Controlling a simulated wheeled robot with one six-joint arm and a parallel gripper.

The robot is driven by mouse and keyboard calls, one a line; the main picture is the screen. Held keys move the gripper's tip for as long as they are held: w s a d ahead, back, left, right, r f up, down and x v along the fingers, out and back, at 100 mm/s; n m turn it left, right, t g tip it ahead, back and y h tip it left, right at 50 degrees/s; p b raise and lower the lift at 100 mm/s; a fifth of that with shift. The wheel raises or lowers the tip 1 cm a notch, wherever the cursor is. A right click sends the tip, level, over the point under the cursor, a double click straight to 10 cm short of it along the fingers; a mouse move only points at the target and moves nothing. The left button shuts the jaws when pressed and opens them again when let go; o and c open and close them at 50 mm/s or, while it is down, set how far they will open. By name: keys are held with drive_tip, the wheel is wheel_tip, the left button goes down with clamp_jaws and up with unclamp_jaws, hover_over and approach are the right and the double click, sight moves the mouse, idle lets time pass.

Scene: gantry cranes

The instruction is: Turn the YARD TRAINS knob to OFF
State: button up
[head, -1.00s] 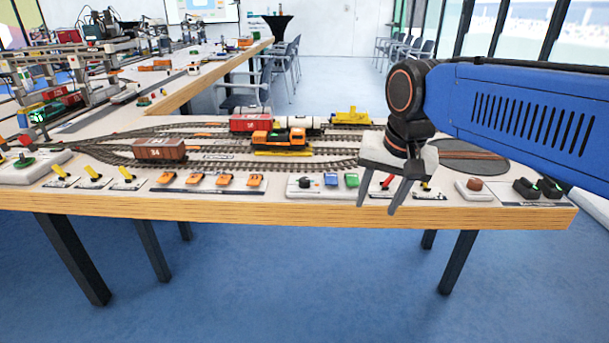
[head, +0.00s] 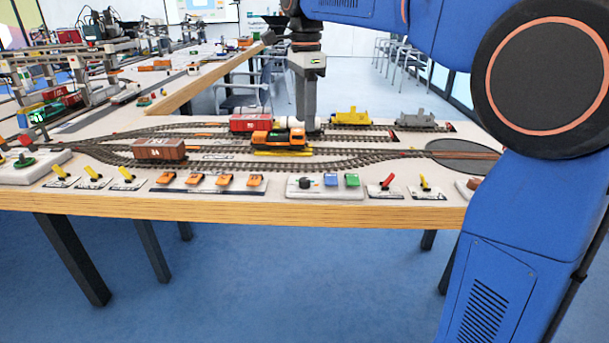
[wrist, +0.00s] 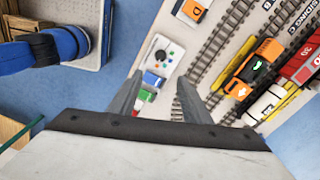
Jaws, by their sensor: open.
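A black knob (head: 304,183) sits on a white control box (head: 318,194) at the table's front edge, beside a blue button (head: 330,180) and a green button (head: 351,180). The lettering is too small to read, so I cannot confirm it is the YARD TRAINS knob. The wrist view also shows the black knob (wrist: 160,55), ahead of and between the fingertips. My gripper (head: 309,128) points down behind the orange locomotive in the head view. My gripper (wrist: 160,77) is open and empty in the wrist view, apart from the knob.
An orange locomotive (head: 278,138), a brown wagon (head: 160,149) and a red wagon (head: 250,122) stand on the tracks. A red lever (head: 386,184) and a yellow lever (head: 425,185) are right of the control box. Orange switches (head: 225,180) are to its left.

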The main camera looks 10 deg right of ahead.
sight(304, 179)
wheel_tip(304, 179, down, 17)
drive_tip(key=shift+w+a+f, duration=0.1)
drive_tip(key=shift+f, duration=0.05)
idle(0.6)
drive_tip(key=c, duration=1)
